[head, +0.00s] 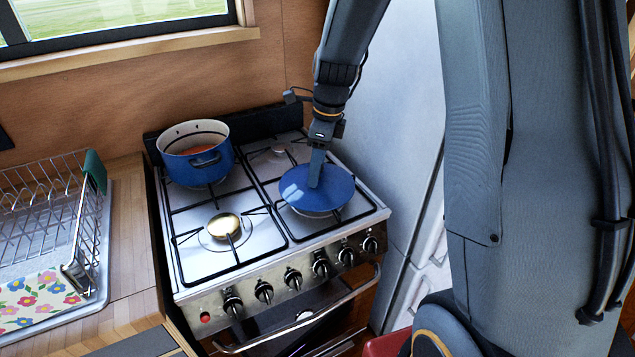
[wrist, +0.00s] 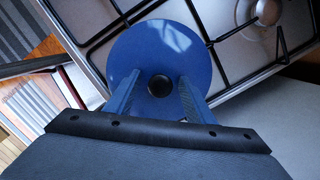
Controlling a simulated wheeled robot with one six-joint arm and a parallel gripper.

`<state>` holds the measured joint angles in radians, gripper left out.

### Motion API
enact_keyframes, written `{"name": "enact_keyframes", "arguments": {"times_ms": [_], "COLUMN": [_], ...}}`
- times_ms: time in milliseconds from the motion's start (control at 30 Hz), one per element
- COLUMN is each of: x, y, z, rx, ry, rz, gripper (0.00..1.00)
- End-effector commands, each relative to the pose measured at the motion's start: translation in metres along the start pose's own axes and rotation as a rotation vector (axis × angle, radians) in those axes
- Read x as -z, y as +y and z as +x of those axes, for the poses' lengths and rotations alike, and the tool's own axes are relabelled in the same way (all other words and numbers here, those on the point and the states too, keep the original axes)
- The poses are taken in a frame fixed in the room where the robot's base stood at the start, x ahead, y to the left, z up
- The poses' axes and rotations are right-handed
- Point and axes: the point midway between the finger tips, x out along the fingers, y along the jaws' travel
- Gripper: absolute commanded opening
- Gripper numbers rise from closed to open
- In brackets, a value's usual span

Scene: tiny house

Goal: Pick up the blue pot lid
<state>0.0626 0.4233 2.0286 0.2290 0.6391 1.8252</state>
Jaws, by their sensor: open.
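The blue pot lid (head: 296,190) is a round disc lying on the front right burner of the stove in the head view. In the wrist view the lid (wrist: 158,50) shows from above with a dark round knob (wrist: 159,85) at its middle. My gripper (head: 316,180) points down at the lid from above and hides its middle in the head view. In the wrist view my gripper (wrist: 158,88) is open, with one finger on each side of the knob. The knob lies between the fingers, with gaps showing. Whether the fingertips touch the lid I cannot tell.
A blue pot (head: 196,165) with reddish contents stands uncovered on the back left burner of the stove (head: 204,283). A dish rack (head: 45,220) stands on the wooden counter at left. A white fridge (head: 390,110) stands close on the right.

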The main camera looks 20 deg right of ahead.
Motion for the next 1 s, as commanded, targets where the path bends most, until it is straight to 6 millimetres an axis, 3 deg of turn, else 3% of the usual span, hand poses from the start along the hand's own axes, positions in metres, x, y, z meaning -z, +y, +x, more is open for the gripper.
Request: {"name": "enact_keyframes", "arguments": {"times_ms": [100,300,400,767,1000], "x": [0.000,0.000,0.000,-0.001,-0.007], "y": [0.000,0.000,0.000,-0.001,-0.002], "z": [0.000,0.000,0.000,-0.004,-0.039], "rx": [0.000,0.000,0.000,0.002,0.007], "ry": [0.000,0.000,0.000,-0.001,-0.004], "rz": [0.000,-0.001,-0.001,-0.001,-0.002], "gripper": [0.46,0.12,0.00,0.00,0.00]}}
